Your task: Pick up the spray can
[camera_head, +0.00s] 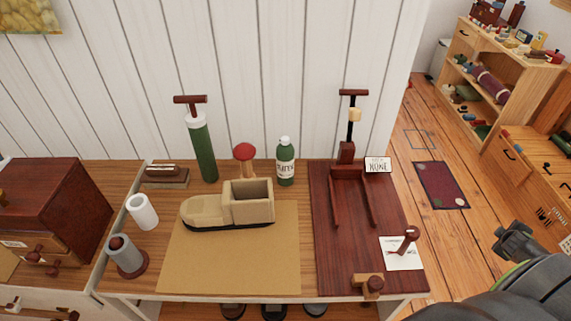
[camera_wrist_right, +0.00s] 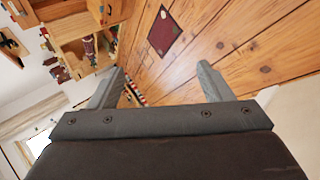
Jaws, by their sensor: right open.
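A green can (camera_head: 286,167) with a white top and a pale label stands upright at the back of the workbench, near the wall; it looks like the spray can. It is right of the tan toy truck (camera_head: 240,207) and left of the dark red board. My right gripper (camera_head: 513,238) is at the right, over the floor beyond the bench edge and well apart from the can. In the right wrist view my right gripper (camera_wrist_right: 158,84) has its two fingers spread with nothing between them. My left gripper is not in view.
A tall green pump (camera_head: 202,147) stands left of the can, and a red-topped knob (camera_head: 245,152) is beside it. A dark red board (camera_head: 338,268) carries a clamp-like stand (camera_head: 347,152). A brown cabinet (camera_head: 55,205) stands far left. A tan mat (camera_head: 235,275) has bare room in front.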

